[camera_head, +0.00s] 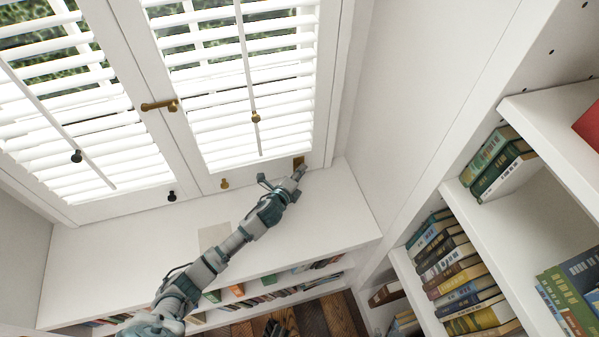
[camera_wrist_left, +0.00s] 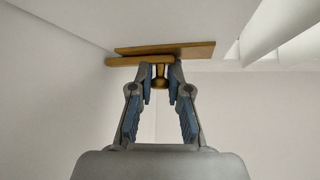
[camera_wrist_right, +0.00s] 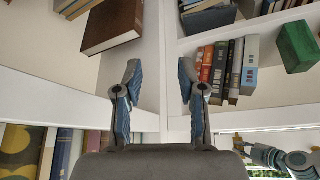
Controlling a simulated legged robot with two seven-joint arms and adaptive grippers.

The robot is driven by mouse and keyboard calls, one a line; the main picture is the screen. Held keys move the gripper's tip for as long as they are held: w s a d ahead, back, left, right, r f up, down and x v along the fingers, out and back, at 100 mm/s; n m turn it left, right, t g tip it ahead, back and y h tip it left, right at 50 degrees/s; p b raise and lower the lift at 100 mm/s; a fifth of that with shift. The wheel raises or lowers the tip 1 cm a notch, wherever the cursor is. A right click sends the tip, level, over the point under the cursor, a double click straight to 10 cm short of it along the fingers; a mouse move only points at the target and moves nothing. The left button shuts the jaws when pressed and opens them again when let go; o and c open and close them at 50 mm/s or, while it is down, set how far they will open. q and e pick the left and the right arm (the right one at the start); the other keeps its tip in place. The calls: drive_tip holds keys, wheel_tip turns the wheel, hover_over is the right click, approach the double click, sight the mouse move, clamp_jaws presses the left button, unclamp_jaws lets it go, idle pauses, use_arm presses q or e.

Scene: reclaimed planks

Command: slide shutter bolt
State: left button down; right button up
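A brass bolt (camera_head: 299,161) sits at the lower right corner of the right shutter, partly hidden by my left gripper (camera_head: 297,174). In the left wrist view the bolt (camera_wrist_left: 190,49) shows as a flat brass plate with a bar and a round knob (camera_wrist_left: 160,83) pointing toward the camera. My left gripper (camera_wrist_left: 161,68) is drawn in around the knob, with a fingertip on either side against it. My right gripper (camera_wrist_right: 158,68) is open and empty, facing bookshelves; I cannot make it out clearly in the head view.
White louvred shutters (camera_head: 240,90) carry a brass latch (camera_head: 160,105) and several small knobs. A white ledge (camera_head: 330,205) runs beneath them, with a row of books below. Bookshelves (camera_head: 470,205) fill the right side. In the right wrist view, books (camera_wrist_right: 225,70) and a green box (camera_wrist_right: 299,46) stand on shelves.

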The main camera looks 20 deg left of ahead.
use_arm(q)
drive_tip(key=shift+r, duration=0.1)
wheel_tip(320, 180, up, 2)
drive_tip(key=p, duration=0.3)
drive_tip(key=shift+d+r, duration=0.15)
drive_tip(key=shift+r, duration=0.05)
drive_tip(key=shift+f, duration=0.15)
use_arm(e)
drive_tip(key=s+d+f+g, duration=0.2)
drive_tip(key=s+f+g, duration=0.1)
drive_tip(key=s+f, duration=0.1)
drive_tip(key=shift+s+h, duration=0.4)
drive_tip(key=shift+s, duration=0.15)
drive_tip(key=shift+d, duration=0.1)
use_arm(q)
drive_tip(key=c, duration=1.2)
unclamp_jaws()
drive_tip(key=shift+o, duration=0.5)
drive_tip(key=shift+d, duration=0.1)
use_arm(e)
drive_tip(key=shift+d+f, duration=0.1)
